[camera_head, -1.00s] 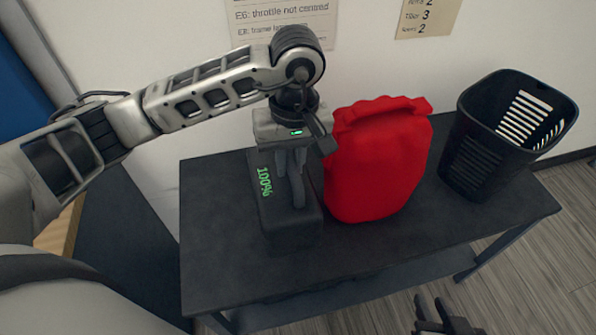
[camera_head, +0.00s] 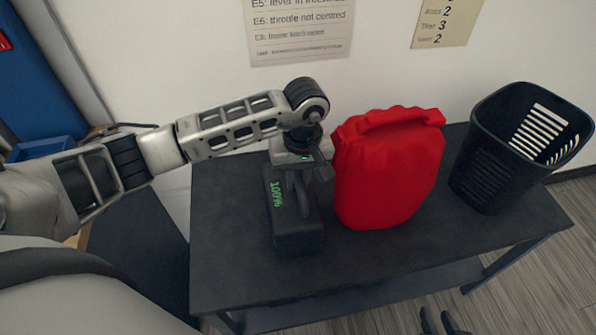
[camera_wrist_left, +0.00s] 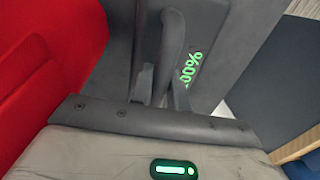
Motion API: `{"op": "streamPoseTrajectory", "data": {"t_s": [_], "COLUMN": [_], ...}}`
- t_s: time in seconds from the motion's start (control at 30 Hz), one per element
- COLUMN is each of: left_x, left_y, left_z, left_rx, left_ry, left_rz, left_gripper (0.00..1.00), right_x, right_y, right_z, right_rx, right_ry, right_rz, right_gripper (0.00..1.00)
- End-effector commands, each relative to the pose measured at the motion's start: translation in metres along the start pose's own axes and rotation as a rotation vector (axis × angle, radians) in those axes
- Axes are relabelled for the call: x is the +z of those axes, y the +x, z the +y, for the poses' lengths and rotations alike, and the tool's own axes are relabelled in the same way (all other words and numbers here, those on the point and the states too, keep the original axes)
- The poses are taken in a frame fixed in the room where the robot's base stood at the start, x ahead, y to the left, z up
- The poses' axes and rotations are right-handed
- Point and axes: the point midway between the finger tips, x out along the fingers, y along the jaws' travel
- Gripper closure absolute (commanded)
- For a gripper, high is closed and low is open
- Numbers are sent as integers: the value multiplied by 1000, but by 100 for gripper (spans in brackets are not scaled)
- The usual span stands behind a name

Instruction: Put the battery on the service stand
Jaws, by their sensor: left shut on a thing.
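The battery (camera_head: 297,234) is a dark block with a handle and a green 100% display. It is at the left part of a dark table, upright, left of the red canister; I cannot tell whether its underside touches the top. My left gripper (camera_head: 295,178) is above it, shut on its handle, which also shows in the left wrist view (camera_wrist_left: 172,50). My right gripper (camera_head: 439,322) shows only as fingertips at the bottom edge, apart and empty. I cannot pick out a service stand by any marking.
The dark table (camera_head: 225,270) has free room left of and in front of the battery. The red canister (camera_head: 390,175) stands close on the right. A black basket (camera_head: 485,165) stands at the table's right end. A wall with notices (camera_head: 300,35) is behind.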

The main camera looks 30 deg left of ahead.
Motion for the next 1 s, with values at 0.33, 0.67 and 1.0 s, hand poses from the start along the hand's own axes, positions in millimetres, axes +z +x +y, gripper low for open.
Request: {"op": "streamPoseTrajectory", "data": {"t_s": [0.33, 0.67, 1.0], "left_x": [0, -1, -1], "left_y": [0, -24, -94], "left_z": [0, 0, 0], "left_rx": [0, 3, 3], "left_ry": [0, 1, 0], "left_rz": [0, 4, 3], "left_gripper": [61, 61, 61], "right_x": [0, -4, -3], "right_y": [0, 0, 2], "right_z": [0, 0, 0], "right_rx": [0, -1, -5], "right_ry": [-1, 0, 6], "right_rz": [1, 12, 19], "right_gripper": [75, 75, 75]}}
